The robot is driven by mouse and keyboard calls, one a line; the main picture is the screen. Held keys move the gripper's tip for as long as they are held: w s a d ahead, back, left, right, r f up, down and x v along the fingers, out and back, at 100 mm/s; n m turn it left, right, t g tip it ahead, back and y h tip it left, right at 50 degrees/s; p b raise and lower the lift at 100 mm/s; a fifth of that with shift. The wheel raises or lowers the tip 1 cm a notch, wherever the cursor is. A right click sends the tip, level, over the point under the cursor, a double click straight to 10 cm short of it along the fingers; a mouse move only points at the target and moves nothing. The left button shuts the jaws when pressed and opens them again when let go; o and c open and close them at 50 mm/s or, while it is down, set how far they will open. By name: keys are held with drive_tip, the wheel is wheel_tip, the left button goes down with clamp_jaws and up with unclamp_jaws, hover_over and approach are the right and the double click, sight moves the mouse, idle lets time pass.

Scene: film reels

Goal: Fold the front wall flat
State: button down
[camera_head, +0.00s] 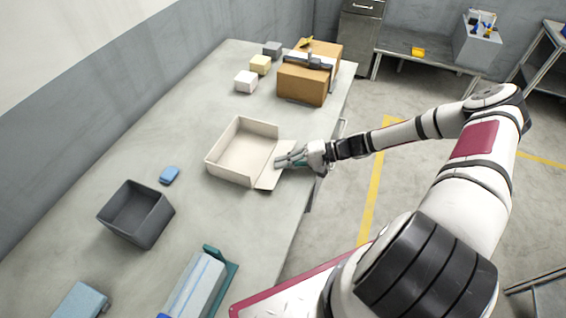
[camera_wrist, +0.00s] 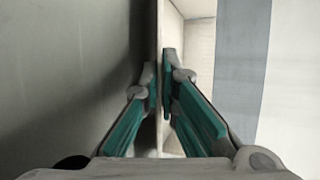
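A cream open box (camera_head: 243,152) sits on the grey table. Its front wall (camera_head: 270,174), on the right side in the head view, leans outward from the box and looks low. My gripper (camera_head: 283,161) is at the outer side of the box, at that wall. In the wrist view a thin panel (camera_wrist: 159,30) runs edge-on between the teal-padded fingers of my gripper (camera_wrist: 160,75). The fingertips are close together with the panel between them and look shut on it. The fingers hide part of the wall, and its exact angle is hard to tell.
A blue-and-teal item (camera_head: 200,285) is nearer. Brown cartons (camera_head: 303,82) and small blocks (camera_head: 246,82) stand farther back. The table around the box is clear.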

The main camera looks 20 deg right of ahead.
drive_tip(key=c, duration=1.8)
unclamp_jaws()
drive_tip(key=shift+c, duration=0.2)
drive_tip(key=shift+v, duration=4)
